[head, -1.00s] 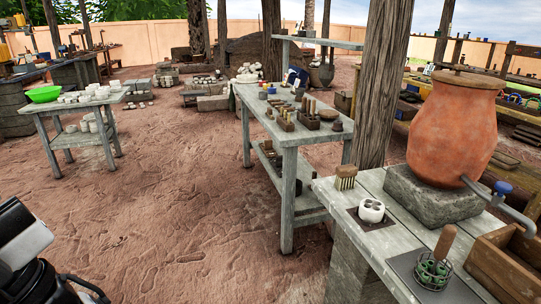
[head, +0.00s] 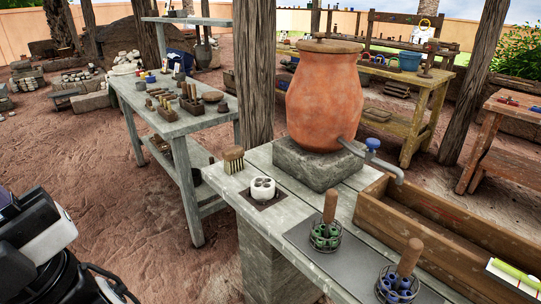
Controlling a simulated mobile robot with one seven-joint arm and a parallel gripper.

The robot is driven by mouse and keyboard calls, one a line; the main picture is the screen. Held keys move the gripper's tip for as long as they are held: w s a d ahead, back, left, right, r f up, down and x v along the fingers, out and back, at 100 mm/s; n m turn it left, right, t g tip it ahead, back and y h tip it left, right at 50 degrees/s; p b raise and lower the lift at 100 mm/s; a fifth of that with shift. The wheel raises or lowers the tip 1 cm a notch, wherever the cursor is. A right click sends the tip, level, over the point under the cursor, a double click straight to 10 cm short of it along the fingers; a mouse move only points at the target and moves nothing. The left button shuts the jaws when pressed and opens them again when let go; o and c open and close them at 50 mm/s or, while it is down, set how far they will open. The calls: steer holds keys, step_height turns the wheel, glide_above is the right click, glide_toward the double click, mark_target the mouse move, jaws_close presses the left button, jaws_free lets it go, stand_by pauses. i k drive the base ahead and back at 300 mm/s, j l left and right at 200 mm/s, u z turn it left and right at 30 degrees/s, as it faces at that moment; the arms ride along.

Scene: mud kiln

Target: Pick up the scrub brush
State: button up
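The scrub brush (head: 233,160) is a small block with a brown wooden back and pale bristles pointing down. Part of my arm shows at the lower left edge, dark with a white band, well apart from the table. My gripper's fingertips are not visible, so its opening does not show.
A large clay urn (head: 325,100) with a tap stands on a stone block (head: 312,165). A white holder (head: 263,188), two wire baskets with wooden handles (head: 326,228) (head: 398,275) and a wooden trough (head: 440,225) share the table. Another workbench (head: 165,125) stands behind, left. Open dirt floor lies left.

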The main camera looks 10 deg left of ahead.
mark_target(233, 157)
steer(key=i+j+z, duration=0.1)
steer(key=j+z, duration=0.15)
steer(key=j, duration=0.2)
steer(key=i+j+z, duration=0.1)
steer(key=j+z, duration=0.2)
steer(key=j, duration=0.2)
steer(key=j+z, duration=0.25)
steer(key=j, duration=1.75)
steer(key=i+j, duration=0.1)
steer(key=j, duration=0.85)
steer(key=i, duration=0.55)
